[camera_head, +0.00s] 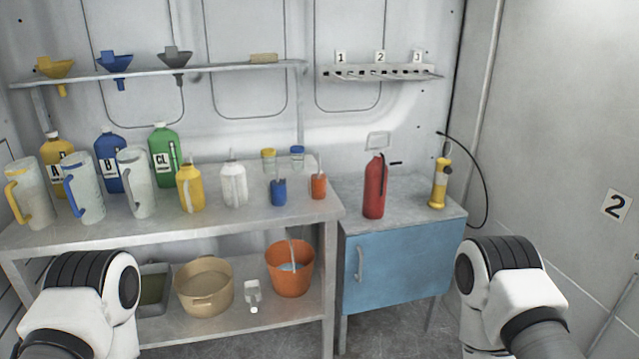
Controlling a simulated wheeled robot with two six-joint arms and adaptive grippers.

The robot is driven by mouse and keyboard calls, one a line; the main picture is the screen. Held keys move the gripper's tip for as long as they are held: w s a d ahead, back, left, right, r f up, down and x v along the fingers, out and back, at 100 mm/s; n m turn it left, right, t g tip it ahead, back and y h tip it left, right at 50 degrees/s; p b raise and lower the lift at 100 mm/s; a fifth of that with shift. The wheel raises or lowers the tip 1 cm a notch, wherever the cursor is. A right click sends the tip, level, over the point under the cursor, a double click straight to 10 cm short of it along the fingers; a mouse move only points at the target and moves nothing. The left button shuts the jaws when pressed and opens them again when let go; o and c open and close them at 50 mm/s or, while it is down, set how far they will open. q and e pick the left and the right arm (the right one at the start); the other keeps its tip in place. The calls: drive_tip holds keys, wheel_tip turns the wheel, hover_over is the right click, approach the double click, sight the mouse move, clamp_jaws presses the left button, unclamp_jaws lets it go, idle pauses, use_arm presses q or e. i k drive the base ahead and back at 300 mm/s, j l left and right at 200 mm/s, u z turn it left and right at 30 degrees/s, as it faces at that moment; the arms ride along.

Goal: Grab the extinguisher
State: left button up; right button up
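A red fire extinguisher (374,188) stands upright on the grey top of a blue cabinet (398,262), near its left side. A black lever or nozzle shows at its upper right. My two arms reach in at the lower left and lower right of the head view, showing only white and black links. Neither gripper can be seen. Both arms are in front of the furniture and apart from the extinguisher.
A yellow device (439,184) with a black cable stands right of the extinguisher. A metal bench (130,235) on the left carries jugs, bottles and small cups. Its lower shelf holds an orange bucket (290,270) and a tan basin (204,288). A numbered rack (381,73) hangs above the cabinet.

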sight(377, 170)
drive_tip(key=i+l, duration=0.35)
drive_tip(key=i+l+u, duration=0.1)
drive_tip(key=i+l, duration=0.25)
drive_tip(key=l, duration=0.15)
